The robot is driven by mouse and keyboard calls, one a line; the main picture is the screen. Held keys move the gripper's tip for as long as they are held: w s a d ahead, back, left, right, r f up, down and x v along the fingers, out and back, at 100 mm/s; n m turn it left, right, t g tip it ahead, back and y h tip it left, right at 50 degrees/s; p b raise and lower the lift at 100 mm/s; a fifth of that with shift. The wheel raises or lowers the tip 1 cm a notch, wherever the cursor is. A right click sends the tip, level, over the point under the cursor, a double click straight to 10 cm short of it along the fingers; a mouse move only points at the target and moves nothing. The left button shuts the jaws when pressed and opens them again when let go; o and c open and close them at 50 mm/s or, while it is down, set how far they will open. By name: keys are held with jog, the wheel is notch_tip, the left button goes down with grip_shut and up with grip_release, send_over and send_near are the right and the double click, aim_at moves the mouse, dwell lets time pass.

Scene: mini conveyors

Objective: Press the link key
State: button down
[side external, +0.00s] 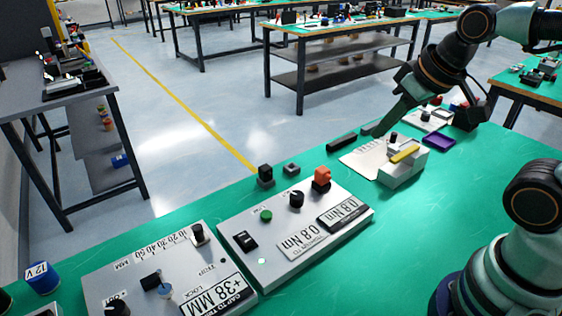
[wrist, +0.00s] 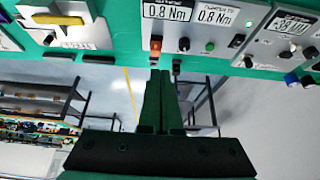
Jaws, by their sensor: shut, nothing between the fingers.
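No label that I can read says "link", so I cannot tell which control is the link key. The middle panel (side external: 280,262) has a green round button (side external: 265,215), a black rocker (side external: 245,241), a black knob (side external: 297,199) and an orange control (side external: 321,182). In the wrist view the green button (wrist: 210,47) and orange control (wrist: 155,46) show beyond my fingertips. My gripper (side external: 373,130) is shut and empty, behind the white panel (side external: 400,175) with a yellow lever (side external: 405,154). In the wrist view my gripper (wrist: 160,74) has its fingers together, touching no control.
The front panel (side external: 205,280), marked +38 MM, carries knobs and a toggle. Small black blocks (side external: 265,175) stand behind the middle panel, and a black bar (side external: 342,142) lies near my fingertips. A purple tray (side external: 439,140) is at the right. Green table (side external: 330,265) is bare in front.

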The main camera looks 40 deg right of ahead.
jog(key=g, duration=0.6)
send_over(267, 214)
notch_tip(267, 214, down, 7)
jog(key=shift+r, duration=0.2)
jog(key=shift+f, duration=0.15)
notch_tip(267, 214, down, 14)
jog(key=shift+r, duration=0.1)
dwell(0.5)
